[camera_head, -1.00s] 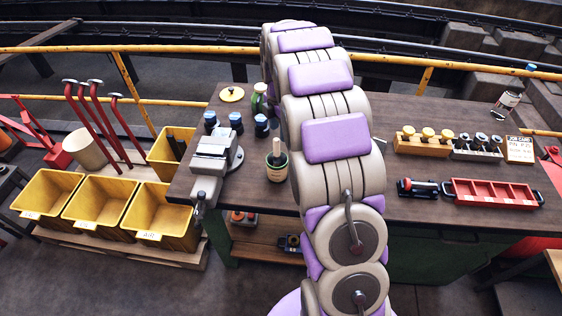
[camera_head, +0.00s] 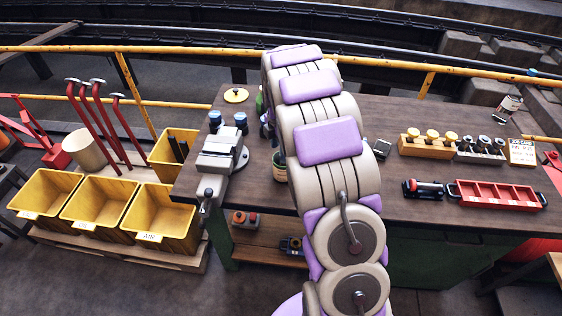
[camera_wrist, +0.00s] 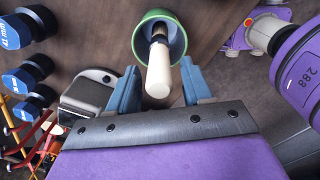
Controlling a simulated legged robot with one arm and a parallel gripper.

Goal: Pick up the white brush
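The white brush (camera_wrist: 159,72) stands in a green-rimmed cup (camera_wrist: 142,38) in the wrist view, with its pale handle pointing toward the camera. My gripper (camera_wrist: 159,72) is open, with one blue finger on each side of the handle. Gaps show between the handle and both fingers. In the head view the cup (camera_head: 279,168) is on the workbench, mostly hidden behind my arm. The brush and my gripper are hidden there.
A vise (camera_head: 217,152) is on the bench left of the cup, with blue-topped items (camera_head: 241,121) behind it. Yellow bins (camera_head: 103,203) stand left of the bench.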

